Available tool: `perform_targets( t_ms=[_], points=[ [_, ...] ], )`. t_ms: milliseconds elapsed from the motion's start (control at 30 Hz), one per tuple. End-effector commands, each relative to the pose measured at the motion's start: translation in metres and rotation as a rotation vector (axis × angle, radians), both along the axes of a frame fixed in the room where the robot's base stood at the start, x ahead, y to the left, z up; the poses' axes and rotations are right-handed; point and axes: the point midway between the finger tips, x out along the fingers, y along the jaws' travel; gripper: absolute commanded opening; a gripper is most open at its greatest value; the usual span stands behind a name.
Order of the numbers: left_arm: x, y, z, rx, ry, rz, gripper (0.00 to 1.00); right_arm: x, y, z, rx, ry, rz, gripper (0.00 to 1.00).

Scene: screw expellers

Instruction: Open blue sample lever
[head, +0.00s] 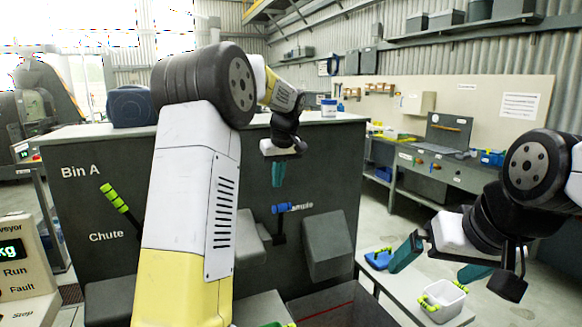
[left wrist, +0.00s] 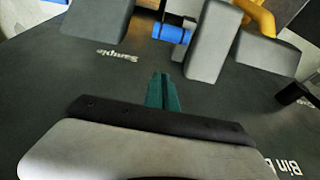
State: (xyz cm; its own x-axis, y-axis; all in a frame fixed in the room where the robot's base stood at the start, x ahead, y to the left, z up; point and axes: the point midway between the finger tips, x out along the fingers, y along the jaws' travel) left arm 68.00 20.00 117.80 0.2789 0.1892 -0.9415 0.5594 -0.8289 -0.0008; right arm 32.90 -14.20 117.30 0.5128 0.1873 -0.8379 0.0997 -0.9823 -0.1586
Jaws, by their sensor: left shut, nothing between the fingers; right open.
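The blue sample lever (head: 283,208) sticks out from the front of the dark Bin A cabinet, beside the partly covered "Sample" label. Its blue grip also shows near the top of the left wrist view (left wrist: 172,33). My left gripper (head: 278,185) is shut with nothing between its teal fingers. In the head view it hangs just above the lever, pointing down. In the left wrist view its fingers (left wrist: 163,82) appear below the blue grip with a gap between. My right gripper (head: 436,268) is open and empty at the right, away from the cabinet.
The cabinet (head: 75,219) also has a chute lever with a yellow-green grip (head: 115,197). Grey boxy housings (head: 326,246) flank the sample lever. A low table at the right carries a white container (head: 441,299) and a blue scoop-like item (head: 379,260).

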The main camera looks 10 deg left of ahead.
Motion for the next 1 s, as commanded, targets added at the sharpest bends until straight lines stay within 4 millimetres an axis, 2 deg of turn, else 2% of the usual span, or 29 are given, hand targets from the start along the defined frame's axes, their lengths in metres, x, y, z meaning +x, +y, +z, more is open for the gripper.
perform_targets(
  t_ms=[33, 100, 300, 567, 1000],
  points=[
    [0.003, 0.003, -0.012, 0.000, 0.004, 0.002, 0.00, 0.000, 0.000, 0.000, 0.000, 0.000, 0.000, 1.00],
    [0.004, 0.003, -0.022, 0.000, 0.002, -0.001, 0.00, 0.000, 0.000, 0.000, 0.000, 0.000, 0.000, 1.00],
    [-0.016, -0.011, -0.035, 0.001, 0.000, -0.002, 0.00, 0.000, 0.000, 0.000, 0.000, 0.000, 0.000, 1.00],
    [-0.023, -0.015, -0.040, -0.001, -0.001, 0.001, 0.00, 0.000, 0.000, 0.000, 0.000, 0.000, 0.000, 1.00],
    [-0.017, -0.018, -0.040, 0.015, -0.024, -0.001, 0.00, 0.000, 0.000, 0.000, 0.000, 0.000, 0.000, 1.00]
  ],
)
